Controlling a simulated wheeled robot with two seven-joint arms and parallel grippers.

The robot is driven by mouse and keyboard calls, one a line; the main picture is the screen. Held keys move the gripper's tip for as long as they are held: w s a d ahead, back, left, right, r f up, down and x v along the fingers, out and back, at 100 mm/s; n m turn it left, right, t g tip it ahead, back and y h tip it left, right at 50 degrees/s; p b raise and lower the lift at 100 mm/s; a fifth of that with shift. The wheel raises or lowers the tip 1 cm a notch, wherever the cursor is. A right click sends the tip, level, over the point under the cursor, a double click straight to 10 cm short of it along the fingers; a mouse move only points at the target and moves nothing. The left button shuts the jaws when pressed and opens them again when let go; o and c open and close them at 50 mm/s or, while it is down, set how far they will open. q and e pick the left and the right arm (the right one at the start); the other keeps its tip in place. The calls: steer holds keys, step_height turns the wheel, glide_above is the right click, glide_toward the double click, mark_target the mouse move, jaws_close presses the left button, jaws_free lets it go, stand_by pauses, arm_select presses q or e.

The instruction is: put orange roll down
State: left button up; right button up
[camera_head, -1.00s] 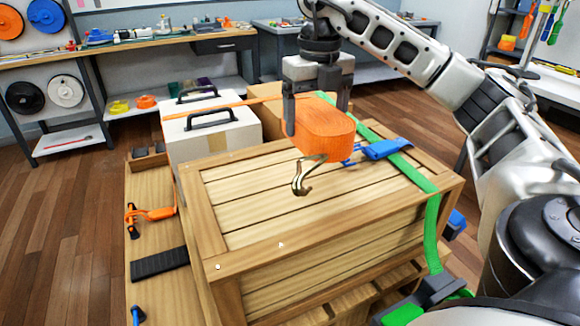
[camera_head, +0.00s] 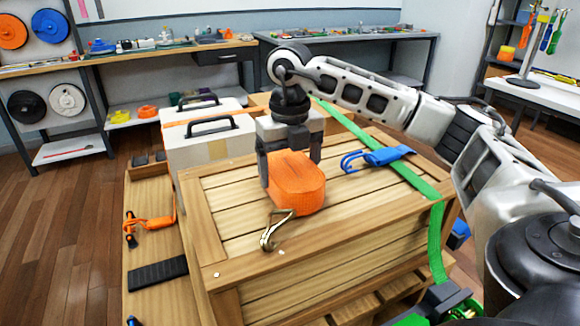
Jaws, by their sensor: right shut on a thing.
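The orange roll (camera_head: 297,184) is a thick coil of orange strap with a metal hook (camera_head: 272,232) hanging out at its front. My right gripper (camera_head: 290,168) points down and is shut on the roll, one finger at its left and one behind it on the right. The roll is at or just above the slatted top of the wooden crate (camera_head: 230,220); I cannot tell whether it touches. The hook appears to rest on the crate's top near the front edge. My left gripper is not in view.
A blue strap bundle (camera_head: 385,156) lies on the crate to the right, beside a green strap (camera_head: 405,172) running over the crate. White cases (camera_head: 205,146) with black handles and an orange strap stand behind left. The crate's left front top is clear.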

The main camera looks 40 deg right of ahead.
mark_target(290, 166)
steer(key=shift+f, duration=0.1)
steer(key=o, duration=1.2)
steer(key=shift+o, duration=0.2)
steer(key=shift+r, duration=0.5)
arm_select(q)
steer(key=p, duration=0.1)
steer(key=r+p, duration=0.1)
steer(key=p, duration=0.1)
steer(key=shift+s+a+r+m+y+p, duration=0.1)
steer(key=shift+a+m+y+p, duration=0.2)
arm_select(e)
step_height(290, 166, up, 11)
steer(key=shift+r, duration=0.15)
